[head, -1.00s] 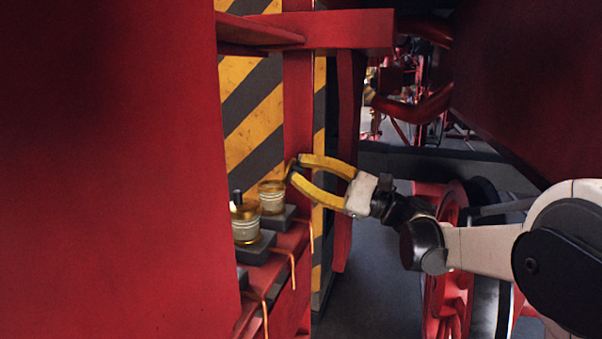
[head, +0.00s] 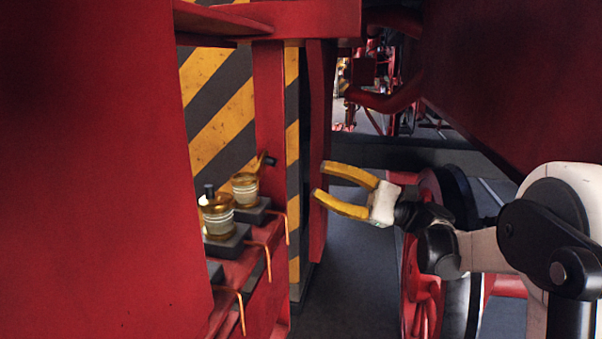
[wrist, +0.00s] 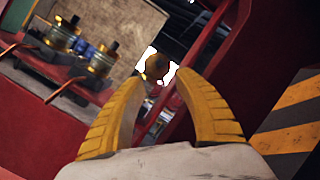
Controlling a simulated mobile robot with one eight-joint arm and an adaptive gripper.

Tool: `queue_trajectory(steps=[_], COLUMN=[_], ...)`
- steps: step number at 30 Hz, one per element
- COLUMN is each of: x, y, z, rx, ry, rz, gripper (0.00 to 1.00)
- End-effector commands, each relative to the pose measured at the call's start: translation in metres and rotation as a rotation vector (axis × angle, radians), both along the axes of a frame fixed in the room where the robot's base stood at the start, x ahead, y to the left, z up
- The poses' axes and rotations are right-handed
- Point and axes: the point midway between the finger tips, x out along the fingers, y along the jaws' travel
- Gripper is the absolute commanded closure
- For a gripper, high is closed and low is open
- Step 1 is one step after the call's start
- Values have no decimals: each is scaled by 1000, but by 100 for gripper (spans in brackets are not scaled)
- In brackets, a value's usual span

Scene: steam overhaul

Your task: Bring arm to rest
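My gripper (head: 320,182) is in the middle of the head view, its two yellow fingers apart with nothing between them. It points left towards a red frame post and stands clear of it. In the wrist view the yellow fingers (wrist: 165,105) are spread, and no object is held between them. My pale and black arm reaches in from the right side of the head view.
Brass-and-glass cups (head: 244,190) stand on dark blocks along a red ledge (head: 240,262), with thin copper pipes below. A striped yellow-black panel (head: 226,120) is behind. A red wall (head: 90,180) fills the left. A red wheel (head: 424,270) is below my arm.

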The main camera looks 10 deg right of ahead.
Motion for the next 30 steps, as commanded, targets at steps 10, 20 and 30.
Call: queue_trajectory(steps=[10, 20, 30], x=[-3, -24, -138], y=[-9, 35, 53], z=[-4, -63, -285], rx=[0, -247, -1147], ry=[0, -2, -254], rz=[0, -64, -154], gripper=[62, 62, 62])
